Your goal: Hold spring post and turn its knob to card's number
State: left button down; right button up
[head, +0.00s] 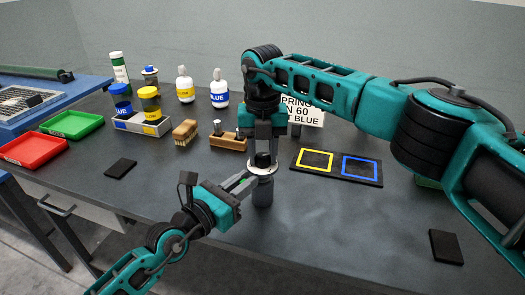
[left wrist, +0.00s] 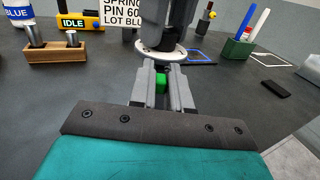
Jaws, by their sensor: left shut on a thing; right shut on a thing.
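The spring post (head: 262,192) is a short grey cylinder standing on the table, with a pale dial disc (head: 263,169) on top. The disc also shows in the left wrist view (left wrist: 147,51). My left gripper (head: 246,185) comes in from the left and is shut on the post just below the disc. A green patch (left wrist: 160,82) shows between its fingers. My right gripper (head: 263,155) points down from above and is shut on the knob, which its fingers mostly hide. The card (head: 309,114), partly behind my right arm, reads spring pin 60, lot blue. The dial's marks are too small to read.
A black board (head: 300,169) with yellow and blue squares lies right of the post. Red (head: 32,162) and green (head: 97,124) trays are left. The table front is mostly clear.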

aim_at(262, 155)
pick_arm(q)
jog(key=shift+r, duration=0.1)
pick_arm(e)
jog(key=shift+m, duration=0.8)
jog(key=o, duration=1)
jog(key=shift+o, duration=0.2)
notch_tip(262, 155, up, 12)
